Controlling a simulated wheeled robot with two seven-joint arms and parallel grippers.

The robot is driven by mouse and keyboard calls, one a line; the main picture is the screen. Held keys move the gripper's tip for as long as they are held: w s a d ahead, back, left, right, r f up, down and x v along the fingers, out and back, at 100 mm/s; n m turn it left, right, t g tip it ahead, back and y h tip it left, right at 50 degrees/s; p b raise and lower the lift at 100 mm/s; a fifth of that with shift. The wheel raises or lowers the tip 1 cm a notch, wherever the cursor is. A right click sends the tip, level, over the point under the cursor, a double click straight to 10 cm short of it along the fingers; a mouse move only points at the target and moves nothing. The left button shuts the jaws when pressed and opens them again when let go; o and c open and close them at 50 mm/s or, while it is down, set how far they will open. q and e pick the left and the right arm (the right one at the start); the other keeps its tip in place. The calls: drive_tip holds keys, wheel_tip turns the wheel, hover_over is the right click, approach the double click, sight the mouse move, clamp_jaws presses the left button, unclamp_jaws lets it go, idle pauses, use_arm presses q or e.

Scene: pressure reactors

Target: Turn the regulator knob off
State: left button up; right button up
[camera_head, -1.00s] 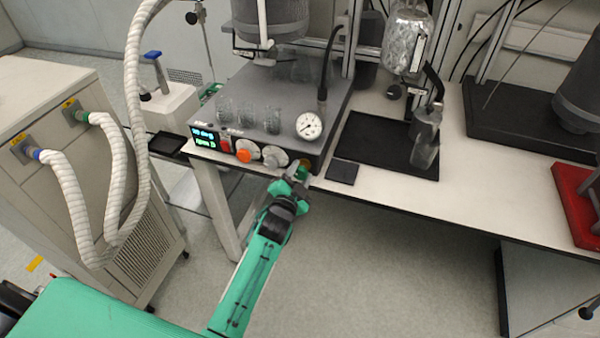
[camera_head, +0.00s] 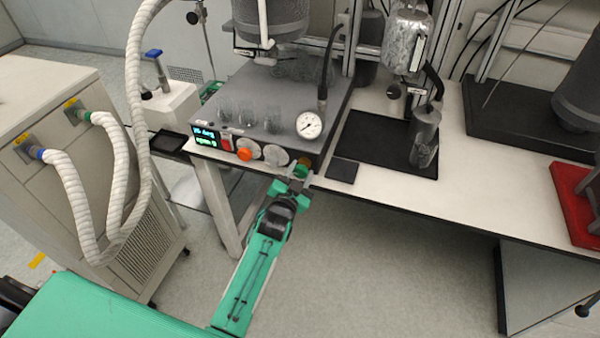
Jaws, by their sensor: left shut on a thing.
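The grey reactor control box (camera_head: 262,105) stands on the bench and has a small lit display (camera_head: 206,136) on its front left. To the right of the display are a red button (camera_head: 227,145), an orange knob (camera_head: 244,154) and two pale round dials, one of them a grey dial (camera_head: 276,155). A yellowish knob (camera_head: 305,161) sits at the right end of the front. My left gripper (camera_head: 301,173) is at this knob and is shut on it; its fingertips partly hide it. My right gripper is not in view.
A pressure gauge (camera_head: 309,125) stands on the box above the gripper. Glass beakers (camera_head: 246,115) stand on its top. A black tray (camera_head: 375,148) with a metal vessel lies to the right. A red tray (camera_head: 577,205) is far right. The floor before the bench is open.

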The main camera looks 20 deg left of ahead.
use_arm(q)
drive_tip(key=shift+f, duration=0.1)
drive_tip(key=o, duration=1)
drive_tip(key=shift+c, duration=0.2)
drive_tip(key=s+b, duration=0.2)
drive_tip(key=s, duration=1.2)
drive_tip(key=shift+a, duration=0.2)
drive_tip(key=shift+w, duration=0.1)
